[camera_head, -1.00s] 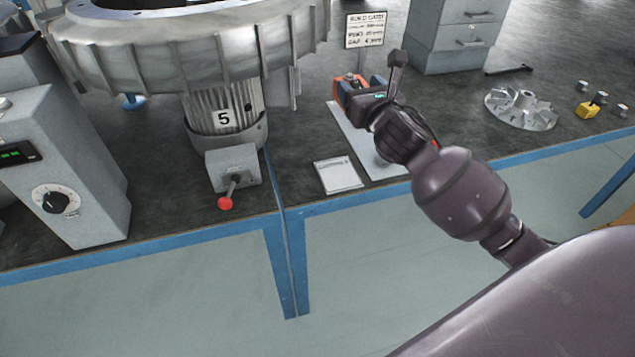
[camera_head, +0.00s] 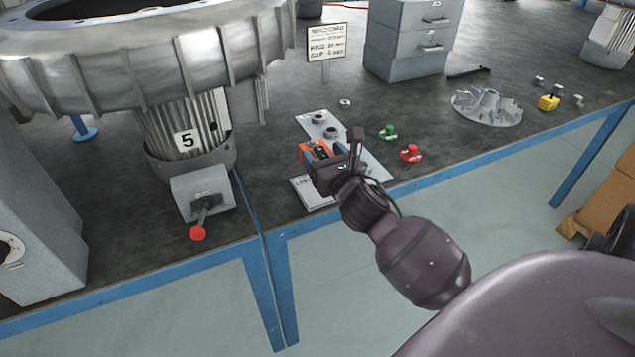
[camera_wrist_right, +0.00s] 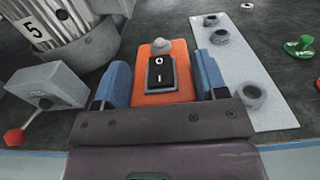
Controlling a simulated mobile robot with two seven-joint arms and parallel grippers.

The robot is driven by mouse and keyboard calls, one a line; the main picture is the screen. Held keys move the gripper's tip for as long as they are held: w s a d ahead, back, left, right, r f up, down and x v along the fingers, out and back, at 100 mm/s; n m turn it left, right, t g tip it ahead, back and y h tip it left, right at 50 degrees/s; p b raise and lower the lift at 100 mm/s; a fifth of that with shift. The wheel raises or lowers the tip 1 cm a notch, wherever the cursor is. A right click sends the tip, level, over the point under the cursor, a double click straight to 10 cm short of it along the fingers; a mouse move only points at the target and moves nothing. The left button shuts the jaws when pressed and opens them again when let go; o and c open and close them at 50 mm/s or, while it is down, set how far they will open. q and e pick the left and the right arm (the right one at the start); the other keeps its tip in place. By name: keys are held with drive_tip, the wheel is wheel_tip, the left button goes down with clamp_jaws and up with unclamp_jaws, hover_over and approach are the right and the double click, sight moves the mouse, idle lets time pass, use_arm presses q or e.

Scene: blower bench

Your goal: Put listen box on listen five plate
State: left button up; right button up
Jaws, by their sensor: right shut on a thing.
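The listen box (camera_head: 313,149) is an orange block with a black rocker switch and a rounded knob on top. My right gripper (camera_head: 322,154) is shut on it, with a blue finger on each side. In the right wrist view, the box (camera_wrist_right: 160,98) looks upright between the fingers. A white lettered plate (camera_head: 311,193), apparently the listen five plate, lies near the bench's front edge. The box is close to the plate's far side in the head view; I cannot tell its height above it. The plate is hidden in the wrist view. My left gripper is not in view.
The blower marked 5 (camera_head: 188,140) stands left, with a red-knobbed lever box (camera_head: 203,192) in front. A pale mat (camera_head: 306,121) with dark rings lies behind my gripper. Green (camera_head: 388,133) and red (camera_head: 411,154) pieces sit right. A sign (camera_head: 326,42) stands behind.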

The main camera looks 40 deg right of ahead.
wheel_tip(320, 180, down, 3)
drive_tip(key=shift+r+b, duration=0.2)
drive_tip(key=shift+b, duration=0.1)
wheel_tip(320, 180, down, 4)
drive_tip(key=shift+r+b, duration=0.1)
drive_tip(key=shift+b, duration=0.65)
drive_tip(key=shift+f, duration=0.3)
drive_tip(key=shift+r, duration=0.2)
drive_tip(key=shift+f, duration=0.25)
drive_tip(key=o, duration=1)
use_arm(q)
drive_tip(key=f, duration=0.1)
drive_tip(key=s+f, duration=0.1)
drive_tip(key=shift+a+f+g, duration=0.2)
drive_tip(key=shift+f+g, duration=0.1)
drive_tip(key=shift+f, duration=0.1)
